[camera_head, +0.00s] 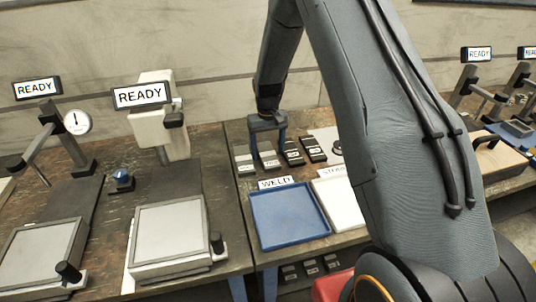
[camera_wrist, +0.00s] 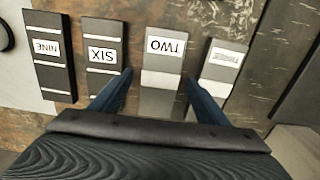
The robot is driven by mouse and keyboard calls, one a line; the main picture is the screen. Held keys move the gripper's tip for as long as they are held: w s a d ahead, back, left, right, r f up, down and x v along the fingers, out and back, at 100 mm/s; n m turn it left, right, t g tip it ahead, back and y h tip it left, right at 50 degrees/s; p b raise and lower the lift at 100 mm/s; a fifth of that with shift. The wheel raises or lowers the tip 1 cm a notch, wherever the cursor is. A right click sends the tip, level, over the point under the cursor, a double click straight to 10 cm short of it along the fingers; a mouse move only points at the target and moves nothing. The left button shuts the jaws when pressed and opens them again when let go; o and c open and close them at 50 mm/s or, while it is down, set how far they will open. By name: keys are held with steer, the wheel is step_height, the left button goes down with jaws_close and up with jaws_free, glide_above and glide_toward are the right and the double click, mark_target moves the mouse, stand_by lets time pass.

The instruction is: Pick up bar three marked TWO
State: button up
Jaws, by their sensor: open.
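My gripper (camera_wrist: 160,80) is open and empty, pointing down, with one finger at each side of this bar's line. In the head view my gripper (camera_head: 268,149) is just above the row; I cannot tell whether the fingers reach down beside the bar.
Bars marked SIX (camera_wrist: 101,60) and NINE (camera_wrist: 49,50) lie left of it in the wrist view, THREE (camera_wrist: 222,70) to its right, with narrow gaps. A blue WELD tray (camera_head: 290,216) and a white tray (camera_head: 340,205) lie in front. READY stations (camera_head: 165,115) stand left.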

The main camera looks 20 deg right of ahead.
steer(key=shift+f, duration=0.25)
jaws_close()
steer(key=shift+r, duration=0.1)
steer(key=shift+w+r, duration=0.1)
